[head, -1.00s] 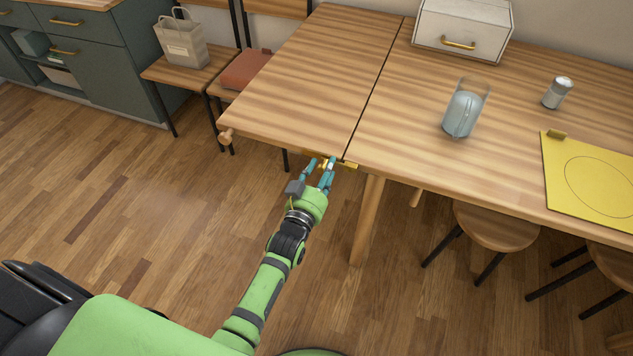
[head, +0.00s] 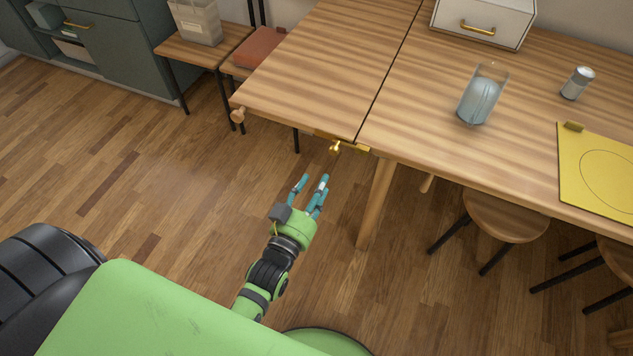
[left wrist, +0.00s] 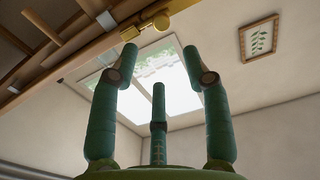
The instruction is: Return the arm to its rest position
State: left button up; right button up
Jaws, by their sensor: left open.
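My left arm is green and black, and its left gripper (head: 310,188) has teal fingers. The gripper is open and empty, below and in front of the table's front edge, over the floor. In the left wrist view the spread fingers (left wrist: 160,70) point up with nothing between them. A brass latch (head: 340,146) with a small knob sits on the table edge at the seam between the two table parts. It also shows in the left wrist view (left wrist: 150,20), beyond the fingertips, with a visible gap in the head view. My right gripper is not in view.
The wooden table (head: 320,75) carries a glass jug (head: 480,97), a can (head: 577,83), a white drawer box (head: 483,20) and a yellow mat (head: 595,180). Stools (head: 505,215) stand under its right part. Floor (head: 150,190) at left is clear.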

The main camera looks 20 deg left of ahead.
pick_arm(q)
jog(key=s+f+g+p, duration=0.1)
jog(key=s+f+g, duration=0.25)
jog(key=f, duration=0.45)
jog(key=s+d+f+m+g+p, duration=0.1)
jog(key=s+f+g, duration=0.1)
jog(key=s+f, duration=0.5)
jog(key=s+f+g+p, duration=0.1)
jog(key=s+f+g, duration=0.15)
jog(key=f, duration=0.75)
jog(key=s+a+f+g, duration=0.2)
jog(key=s+f+g, duration=0.1)
jog(key=s, duration=0.4)
jog(key=s+a+f+g+p, duration=0.1)
jog(key=s+a+f+g, duration=0.1)
jog(key=s, duration=0.6)
jog(key=s+a+f+m+g+p, duration=0.1)
jog(key=s+a+f+g, duration=0.1)
jog(key=s+f+g, duration=0.2)
jog(key=s+f, duration=0.2)
jog(key=s, duration=0.2)
jog(key=shift+s+a+y, duration=0.15)
jog(key=shift+a+y, duration=0.15)
jog(key=shift+a, duration=0.1)
